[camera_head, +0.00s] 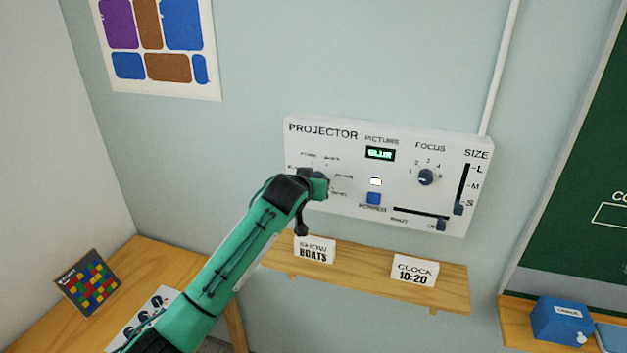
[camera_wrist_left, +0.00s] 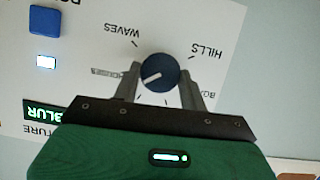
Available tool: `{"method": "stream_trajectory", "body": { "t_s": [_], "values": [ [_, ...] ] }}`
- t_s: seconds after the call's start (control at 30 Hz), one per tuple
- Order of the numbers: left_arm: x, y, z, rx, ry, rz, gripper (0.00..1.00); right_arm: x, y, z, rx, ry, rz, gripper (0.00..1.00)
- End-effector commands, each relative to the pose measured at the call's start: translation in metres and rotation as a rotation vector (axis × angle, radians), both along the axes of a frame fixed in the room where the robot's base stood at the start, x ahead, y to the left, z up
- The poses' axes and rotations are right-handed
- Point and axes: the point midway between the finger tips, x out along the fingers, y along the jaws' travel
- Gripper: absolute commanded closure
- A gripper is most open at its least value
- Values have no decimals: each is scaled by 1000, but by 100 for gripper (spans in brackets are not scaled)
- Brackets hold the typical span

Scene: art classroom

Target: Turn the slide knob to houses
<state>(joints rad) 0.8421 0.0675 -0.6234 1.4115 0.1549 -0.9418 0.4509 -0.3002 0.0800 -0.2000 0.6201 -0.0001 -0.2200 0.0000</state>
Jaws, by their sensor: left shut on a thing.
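The slide knob (camera_wrist_left: 160,73) is a round dark blue dial on the white projector panel (camera_head: 340,205). My left gripper (camera_wrist_left: 160,82) is shut on it, with a finger on each side. The knob's white mark points to the lower left in the wrist view, roughly toward a label (camera_wrist_left: 105,72) partly covered by a finger and unreadable. "WAVES" and "HILLS" are readable around the knob; another label starting "BO" is cut off. In the head view my left gripper (camera_head: 318,187) covers most of the knob. My right gripper is out of view.
A wooden shelf (camera_head: 350,276) below bears a "SHOW BOATS" card (camera_head: 314,250) and a "CLOCK 10:20" card (camera_head: 414,270).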

Motion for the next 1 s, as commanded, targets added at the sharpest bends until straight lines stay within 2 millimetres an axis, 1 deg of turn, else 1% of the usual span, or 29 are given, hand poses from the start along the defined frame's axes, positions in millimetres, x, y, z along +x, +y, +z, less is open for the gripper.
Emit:
{"method": "stream_trajectory", "body": {
  "t_s": [0.2,0.5,0.7,1.0],
  "values": [
    [-1,-2,-2,170,-51,-1,80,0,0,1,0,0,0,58],
    [-1,-3,-3,325,-102,0,80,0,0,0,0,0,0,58],
    [-1,-3,-3,374,-116,0,80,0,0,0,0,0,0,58],
    [-1,-4,-3,390,-121,0,80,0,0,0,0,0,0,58]
  ]
}}
